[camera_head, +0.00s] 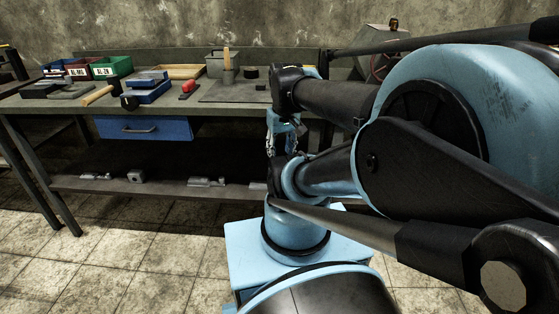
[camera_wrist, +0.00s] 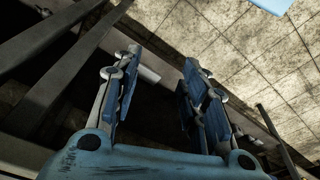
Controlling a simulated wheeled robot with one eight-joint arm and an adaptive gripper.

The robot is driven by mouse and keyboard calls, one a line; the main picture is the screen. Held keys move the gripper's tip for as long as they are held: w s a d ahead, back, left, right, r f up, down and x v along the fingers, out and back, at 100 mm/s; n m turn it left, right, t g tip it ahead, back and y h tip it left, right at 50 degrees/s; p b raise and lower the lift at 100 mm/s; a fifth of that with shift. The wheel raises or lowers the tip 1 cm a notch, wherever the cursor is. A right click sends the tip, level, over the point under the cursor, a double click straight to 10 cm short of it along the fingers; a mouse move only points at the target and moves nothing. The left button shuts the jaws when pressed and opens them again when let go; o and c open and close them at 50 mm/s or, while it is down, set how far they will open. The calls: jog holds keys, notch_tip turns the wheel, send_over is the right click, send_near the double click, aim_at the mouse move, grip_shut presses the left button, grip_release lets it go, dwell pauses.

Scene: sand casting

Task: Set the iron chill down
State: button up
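My gripper (camera_wrist: 160,68) shows in the wrist view with its two blue finger pads well apart. I see nothing held between them, only dark space and a pale grey piece (camera_wrist: 148,73) beyond the left finger. In the head view my gripper hangs at the front edge of the workbench (camera_head: 60,105), mostly hidden by my arm. I cannot single out the iron chill for certain. A small dark block (camera_head: 261,87) lies on the dark plate (camera_head: 225,93) on the bench, and a black round piece (camera_head: 250,72) sits behind it.
A blue drawer (camera_head: 144,129) hangs below. Several grey metal parts (camera_head: 205,182) lie on the lower shelf (camera_head: 160,190).

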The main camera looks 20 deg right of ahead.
jog(key=shift+o, duration=0.4)
jog(key=shift+s+a+f+m, duration=0.2)
jog(key=shift+s+f, duration=0.25)
jog(key=shift+f, duration=0.15)
jog(key=shift+s+a+f+m, duration=0.1)
jog(key=shift+s+f+m, duration=0.1)
jog(key=shift+s+f, duration=0.3)
notch_tip(320, 180, up, 30)
jog(key=m+g, duration=0.2)
jog(key=m, duration=2)
send_over(261, 87)
jog(key=w, duration=0.2)
jog(key=f, duration=1.6)
jog(key=shift+s+d+f, duration=0.15)
jog(key=shift+s+f, duration=0.1)
jog(key=shift+f, duration=0.1)
grip_shut()
